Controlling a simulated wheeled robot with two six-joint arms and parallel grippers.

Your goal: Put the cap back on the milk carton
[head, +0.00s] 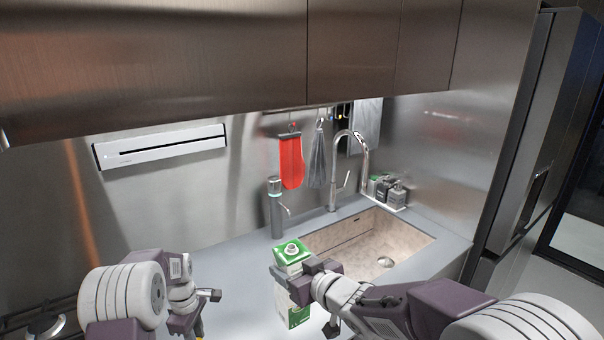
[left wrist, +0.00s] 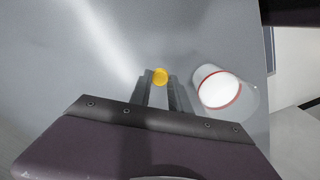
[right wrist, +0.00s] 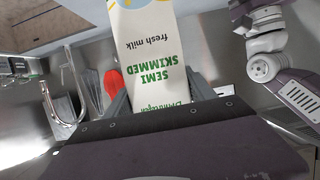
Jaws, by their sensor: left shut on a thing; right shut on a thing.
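The milk carton (head: 291,256) is green and white and upright over the counter. Its round spout on top is bare, without a cap. My right gripper (head: 293,280) is shut on the carton's upper body. In the right wrist view the carton (right wrist: 150,60) fills the space between the fingers, with its printed side showing. The yellow cap (left wrist: 160,76) is between the fingertips of my left gripper (left wrist: 160,82), which is shut on it. In the head view the left gripper (head: 198,322) is at the lower edge, left of and apart from the carton, partly out of frame.
A glass of white liquid with a red rim line (left wrist: 220,90) stands beside my left gripper. The sink (head: 375,240) lies behind and right of the carton, with a tap (head: 345,185). A grey dispenser (head: 276,210) stands behind the carton. Counter between the arms is clear.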

